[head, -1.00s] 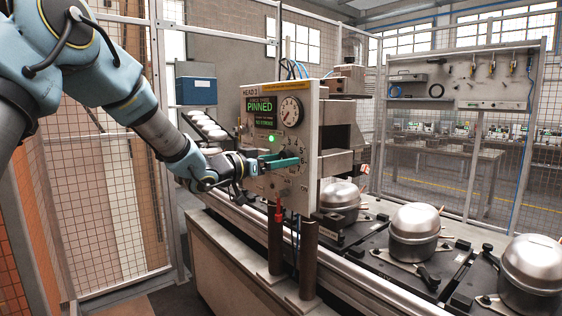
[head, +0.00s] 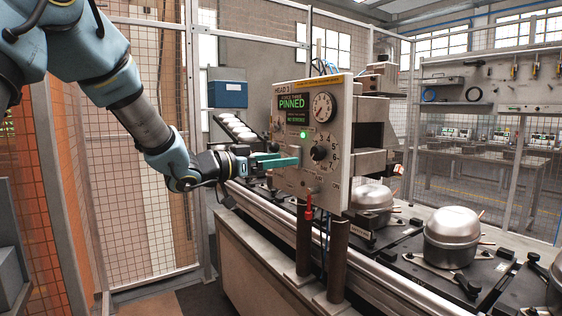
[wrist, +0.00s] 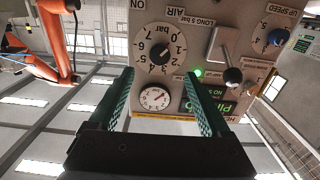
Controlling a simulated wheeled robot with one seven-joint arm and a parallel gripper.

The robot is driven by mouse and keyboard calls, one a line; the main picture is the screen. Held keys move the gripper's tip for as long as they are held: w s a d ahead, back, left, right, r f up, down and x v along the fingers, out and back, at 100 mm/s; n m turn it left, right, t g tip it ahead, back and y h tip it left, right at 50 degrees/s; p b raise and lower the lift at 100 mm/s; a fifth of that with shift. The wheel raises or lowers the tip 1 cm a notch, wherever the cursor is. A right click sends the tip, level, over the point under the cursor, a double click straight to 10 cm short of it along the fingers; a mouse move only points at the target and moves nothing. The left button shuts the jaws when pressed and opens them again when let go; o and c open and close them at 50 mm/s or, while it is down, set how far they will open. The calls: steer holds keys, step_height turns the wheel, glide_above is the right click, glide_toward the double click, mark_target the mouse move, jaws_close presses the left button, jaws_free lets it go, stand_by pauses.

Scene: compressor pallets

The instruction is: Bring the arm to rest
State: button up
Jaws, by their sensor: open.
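My gripper (head: 278,161) is open and empty, with green finger pads, just in front of the left part of a pale control panel (head: 287,182). In the wrist view its two fingers (wrist: 158,90) stand apart, with nothing between them but the panel behind. A black numbered knob (head: 319,153) is to the right of the fingertips in the head view and clear of them. The knob also shows in the wrist view (wrist: 160,52), above a round gauge (wrist: 155,98). My arm reaches in from the upper left.
Silver compressors (head: 453,236) stand on dark pallets along a conveyor at right. Mesh fencing (head: 135,230) stands behind and left of my arm.

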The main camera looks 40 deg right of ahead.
steer(key=w+a+f+n+t+y, duration=0.45)
steer(key=w+a, duration=0.25)
steer(key=a, duration=0.2)
steer(key=w+a+f+n+t+y, duration=0.3)
steer(key=w+a+f+t, duration=0.2)
steer(key=w+a, duration=0.25)
steer(key=a+f+n+y, duration=0.3)
steer(key=a+f+y, duration=0.15)
steer(key=a, duration=0.65)
steer(key=s+a+f+n+g+y, duration=0.3)
steer(key=s+a+f, duration=0.1)
steer(key=s+a, duration=0.4)
steer(key=s+a+f+n+g+y, duration=0.2)
steer(key=s+a+f+n+g, duration=0.1)
steer(key=s+a, duration=0.6)
steer(key=a+f+g, duration=0.1)
steer(key=a, duration=0.2)
steer(key=shift+s+a+f+n+y, duration=0.2)
steer(key=shift+s+f+n+y, duration=0.05)
steer(key=shift+n+y, duration=0.15)
